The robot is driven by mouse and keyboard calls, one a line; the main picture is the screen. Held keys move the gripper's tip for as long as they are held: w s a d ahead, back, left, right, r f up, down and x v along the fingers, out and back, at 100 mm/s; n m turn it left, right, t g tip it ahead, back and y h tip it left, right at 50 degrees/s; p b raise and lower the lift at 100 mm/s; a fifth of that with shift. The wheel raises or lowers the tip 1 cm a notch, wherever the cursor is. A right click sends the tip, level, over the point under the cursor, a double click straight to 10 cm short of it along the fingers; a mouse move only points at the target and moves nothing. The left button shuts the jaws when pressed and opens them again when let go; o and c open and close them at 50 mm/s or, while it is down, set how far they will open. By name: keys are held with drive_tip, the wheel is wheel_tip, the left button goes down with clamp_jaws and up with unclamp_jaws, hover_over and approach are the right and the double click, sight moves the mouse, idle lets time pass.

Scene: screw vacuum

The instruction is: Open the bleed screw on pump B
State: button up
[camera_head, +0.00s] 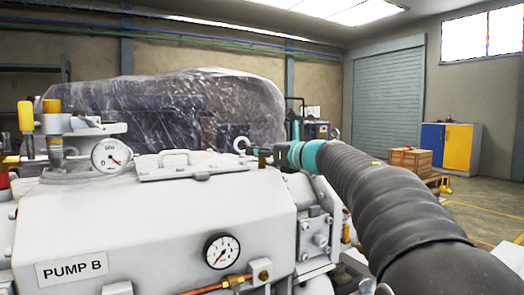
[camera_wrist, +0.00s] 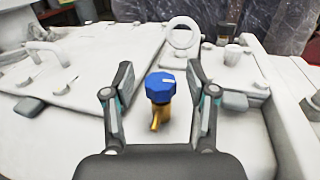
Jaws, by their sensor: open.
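Pump B (camera_head: 130,230) is a large white housing with a "PUMP B" label on its front, in the head view. In the wrist view, a blue faceted knob with a white mark, the bleed screw (camera_wrist: 160,88), sits on a brass fitting with a small spout on the white pump top (camera_wrist: 75,125). My gripper (camera_wrist: 160,73) is open, with one finger on each side of the knob and visible gaps between. In the head view, my gripper (camera_head: 262,151) is small above the pump's right end; I cannot make out the knob there.
A white lifting ring (camera_wrist: 183,32) and a small brass fitting with a pale cap (camera_wrist: 231,54) stand beyond the knob. A flat cover with a handle (camera_head: 190,164) lies left. A plastic-wrapped machine (camera_head: 180,105) stands behind. A gauge (camera_head: 222,251) and copper pipe are on the front.

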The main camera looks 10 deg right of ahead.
clamp_jaws()
drive_tip(key=shift+d+n+y, duration=0.1)
drive_tip(key=shift+n+y, duration=0.2)
drive_tip(key=shift+y, duration=0.1)
drive_tip(key=n+g+y+p, duration=0.2)
drive_tip(key=g+y, duration=0.1)
drive_tip(key=shift+w+r+n, duration=0.1)
drive_tip(key=shift+r+n, duration=0.05)
drive_tip(key=shift+n, duration=0.15)
drive_tip(key=n+g+y+p, duration=0.3)
drive_tip(key=g, duration=0.2)
drive_tip(key=shift+r+n, duration=0.1)
drive_tip(key=shift+n, duration=0.2)
drive_tip(key=n+g+y+p, duration=0.1)
drive_tip(key=n+g+p, duration=0.2)
drive_tip(key=g+p, duration=0.1)
drive_tip(key=shift+g, duration=0.4)
drive_tip(key=n+g+p, duration=0.2)
drive_tip(key=g, duration=0.1)
drive_tip(key=shift+p, duration=0.35)
drive_tip(key=shift+f+n+g, duration=0.2)
drive_tip(key=shift+n+g, duration=0.2)
drive_tip(key=shift+g, duration=0.1)
